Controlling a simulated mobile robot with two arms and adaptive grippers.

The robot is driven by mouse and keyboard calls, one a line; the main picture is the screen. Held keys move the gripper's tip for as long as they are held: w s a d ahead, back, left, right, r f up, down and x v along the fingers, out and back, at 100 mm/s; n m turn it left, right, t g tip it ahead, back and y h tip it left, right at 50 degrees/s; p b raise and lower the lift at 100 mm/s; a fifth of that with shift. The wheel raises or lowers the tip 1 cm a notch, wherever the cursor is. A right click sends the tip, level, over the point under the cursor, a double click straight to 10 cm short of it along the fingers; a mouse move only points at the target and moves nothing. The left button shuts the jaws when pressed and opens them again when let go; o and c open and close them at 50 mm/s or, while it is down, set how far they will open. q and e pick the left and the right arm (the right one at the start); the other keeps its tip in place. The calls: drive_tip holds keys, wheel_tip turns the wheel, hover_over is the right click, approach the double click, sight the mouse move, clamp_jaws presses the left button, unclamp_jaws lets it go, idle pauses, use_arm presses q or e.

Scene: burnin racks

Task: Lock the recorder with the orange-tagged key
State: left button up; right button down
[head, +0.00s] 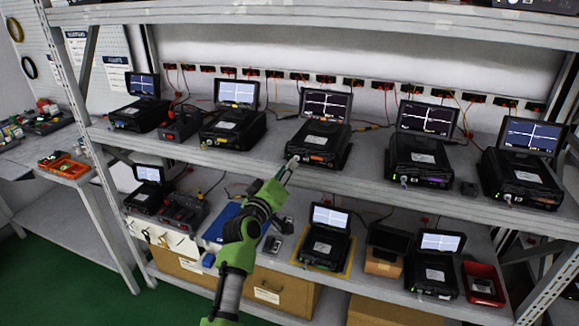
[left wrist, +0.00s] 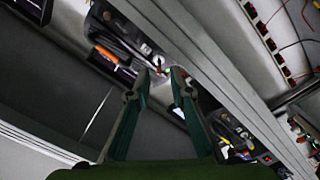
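The recorder with the orange tag (head: 323,142) stands in the middle of the upper shelf, its screen (head: 326,105) raised with a white trace. The orange tag (head: 320,157) is on its front face and also shows in the left wrist view (left wrist: 112,50). A small pale key-like part (left wrist: 158,63) shows at the recorder's front corner, just beyond my fingertips. My left gripper (head: 290,164) is at the front left corner of this recorder. In the left wrist view its two green fingers (left wrist: 160,78) stand apart with a gap; I cannot tell whether they touch the key. My right gripper is not in view.
Similar recorders stand either side: one with a purple tag (head: 420,155) to the right, another (head: 233,125) to the left. The upper shelf's front edge (head: 250,168) runs below my gripper. Red and yellow cables hang behind. The lower shelf holds more recorders and a red tray (head: 484,284).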

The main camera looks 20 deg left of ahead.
use_arm(q)
drive_tip(key=s, duration=0.5)
drive_tip(key=shift+a+r, duration=0.1)
idle(0.3)
